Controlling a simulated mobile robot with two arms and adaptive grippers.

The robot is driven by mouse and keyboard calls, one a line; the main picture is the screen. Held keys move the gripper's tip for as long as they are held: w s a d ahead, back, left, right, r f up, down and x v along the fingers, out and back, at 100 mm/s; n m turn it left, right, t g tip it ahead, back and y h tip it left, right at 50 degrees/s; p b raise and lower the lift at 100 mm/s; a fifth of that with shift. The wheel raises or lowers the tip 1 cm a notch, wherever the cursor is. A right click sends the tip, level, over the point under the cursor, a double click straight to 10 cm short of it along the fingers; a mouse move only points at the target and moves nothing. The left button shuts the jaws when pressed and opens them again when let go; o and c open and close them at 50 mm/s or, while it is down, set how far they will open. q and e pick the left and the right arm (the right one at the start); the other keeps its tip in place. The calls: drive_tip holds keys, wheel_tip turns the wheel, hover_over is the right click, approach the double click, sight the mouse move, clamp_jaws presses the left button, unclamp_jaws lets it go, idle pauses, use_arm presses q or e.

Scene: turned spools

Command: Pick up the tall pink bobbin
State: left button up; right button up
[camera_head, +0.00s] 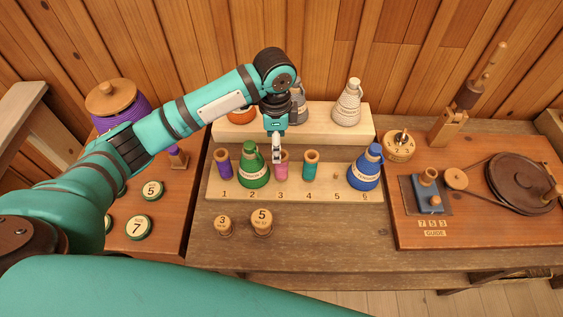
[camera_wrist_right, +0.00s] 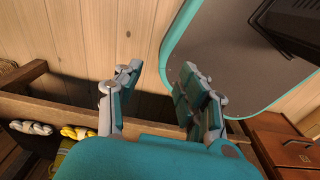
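The pink bobbin (camera_head: 282,172) stands upright at position 3 of the numbered wooden rack (camera_head: 320,196), its wooden rim at the top. My left gripper (camera_head: 277,157) points straight down over it, its fingers overlapping the left side of the bobbin's top. The fingers line up one behind the other, so I cannot tell whether they are closed on it. My right gripper (camera_wrist_right: 152,100) is open and empty in the right wrist view, fingers wide apart, away from the rack.
A green cone spool (camera_head: 252,170) stands close left of the pink bobbin, and a teal bobbin (camera_head: 310,167) close right. A purple bobbin (camera_head: 223,166) and blue cone spool (camera_head: 366,172) are farther out. A raised shelf (camera_head: 325,128) with cones stands behind.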

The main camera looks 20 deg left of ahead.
sight(281, 164)
use_arm(q)
wheel_tip(281, 164, down, 4)
drive_tip(key=shift+r, duration=0.15)
drive_tip(key=f, duration=0.2)
drive_tip(key=f+p, duration=0.1)
drive_tip(key=f, duration=0.1)
drive_tip(key=w+d+f+p, duration=0.1)
drive_tip(key=f, duration=0.1)
drive_tip(key=shift+f, duration=0.6)
drive_tip(key=c, duration=1.3)
use_arm(e)
drive_tip(key=shift+w+r, duration=0.4)
drive_tip(key=shift+r, duration=0.2)
drive_tip(key=shift+w+r, duration=0.4)
drive_tip(key=shift+r, duration=0.2)
use_arm(q)
drive_tip(key=shift+w+r, duration=0.1)
